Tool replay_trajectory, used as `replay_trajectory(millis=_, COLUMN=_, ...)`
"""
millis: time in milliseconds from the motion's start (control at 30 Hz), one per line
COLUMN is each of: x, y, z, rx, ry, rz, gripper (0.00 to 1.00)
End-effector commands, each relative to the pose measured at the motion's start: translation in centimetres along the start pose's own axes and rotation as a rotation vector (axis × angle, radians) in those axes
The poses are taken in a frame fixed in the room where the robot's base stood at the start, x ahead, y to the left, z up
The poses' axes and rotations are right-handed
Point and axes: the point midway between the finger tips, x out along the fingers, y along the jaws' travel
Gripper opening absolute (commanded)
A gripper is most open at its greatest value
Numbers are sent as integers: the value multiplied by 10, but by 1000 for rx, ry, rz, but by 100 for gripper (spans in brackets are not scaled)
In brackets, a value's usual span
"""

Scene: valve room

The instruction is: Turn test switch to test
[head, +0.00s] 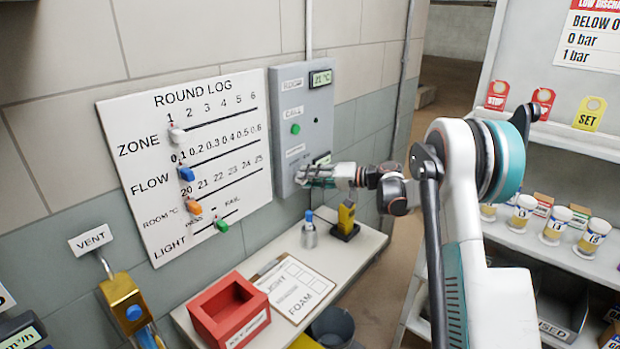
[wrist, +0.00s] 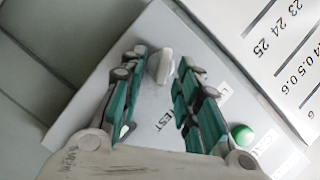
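The test switch, a pale grey knob (wrist: 165,65), is on the grey wall panel (wrist: 205,55) in the wrist view. The word TEST shows on the panel below it, partly framed by my fingers. My gripper (wrist: 161,60) is open, with one green-padded finger on each side of the knob. Narrow gaps seem to show beside the knob; I cannot tell if either finger touches it. In the head view my gripper (head: 304,173) is at the lower part of the grey panel (head: 290,95), and it hides the switch.
A green button (wrist: 243,137) is close to my right finger; it also shows in the head view (head: 295,129). A round log board (head: 150,190) hangs left of the panel. Below are a spray bottle (head: 309,235), a yellow-and-black device (head: 346,218) and a red box (head: 205,303).

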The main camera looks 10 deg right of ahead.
Motion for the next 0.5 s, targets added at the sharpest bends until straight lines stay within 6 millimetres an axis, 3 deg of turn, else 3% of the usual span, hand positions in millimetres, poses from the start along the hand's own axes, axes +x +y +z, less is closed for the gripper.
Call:
replay_trajectory(millis=167, x=-24, y=0, z=-1, rx=1, ry=3, rz=1, gripper=30)
replay_trajectory(millis=500, x=-91, y=1, z=0, rx=1, ry=3, rz=2, gripper=30)
